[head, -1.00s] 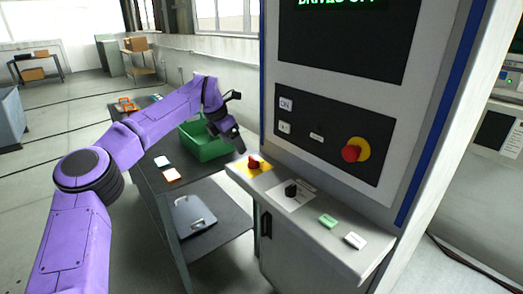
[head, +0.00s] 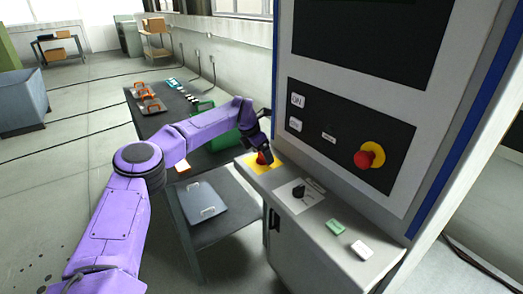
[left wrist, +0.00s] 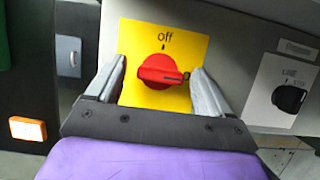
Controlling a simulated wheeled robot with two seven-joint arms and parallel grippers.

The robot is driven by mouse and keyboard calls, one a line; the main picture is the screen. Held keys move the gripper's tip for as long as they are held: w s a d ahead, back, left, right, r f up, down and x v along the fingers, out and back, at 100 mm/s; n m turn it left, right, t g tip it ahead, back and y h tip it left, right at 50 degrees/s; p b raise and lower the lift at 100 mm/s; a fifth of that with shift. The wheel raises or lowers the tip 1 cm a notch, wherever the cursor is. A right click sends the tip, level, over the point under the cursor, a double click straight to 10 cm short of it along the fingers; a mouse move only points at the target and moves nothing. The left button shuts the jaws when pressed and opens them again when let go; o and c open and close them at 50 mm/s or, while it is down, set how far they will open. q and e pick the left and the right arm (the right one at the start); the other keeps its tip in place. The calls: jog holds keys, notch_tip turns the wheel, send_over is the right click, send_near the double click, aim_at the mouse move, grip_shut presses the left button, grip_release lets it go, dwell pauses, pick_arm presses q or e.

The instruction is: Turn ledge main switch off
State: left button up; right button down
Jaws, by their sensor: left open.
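The ledge main switch is a red rotary knob (head: 263,159) on a yellow plate (head: 249,160) at the ledge's far left end. In the left wrist view the red knob (left wrist: 158,70) lies about level, its marked end to the right, away from the "off" label at the top of the yellow plate (left wrist: 195,44). My left gripper (head: 261,146) is at the knob. In the left wrist view my left gripper's fingers (left wrist: 160,72) are open, one on each side of the knob, with visible gaps. My right gripper is not in view.
Beside the switch on the ledge are a black selector knob (head: 299,192), a green button (head: 335,227) and a white button (head: 361,250). A red emergency stop (head: 367,157) sits on the upright panel. A dark bench (head: 163,124) with a green bin (head: 222,139) stands left.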

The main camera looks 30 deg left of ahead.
pick_arm(q)
jog(key=shift+s+r, duration=0.1)
jog(key=shift+s, duration=0.05)
jog(key=c, duration=1)
jog(key=shift+c, duration=0.2)
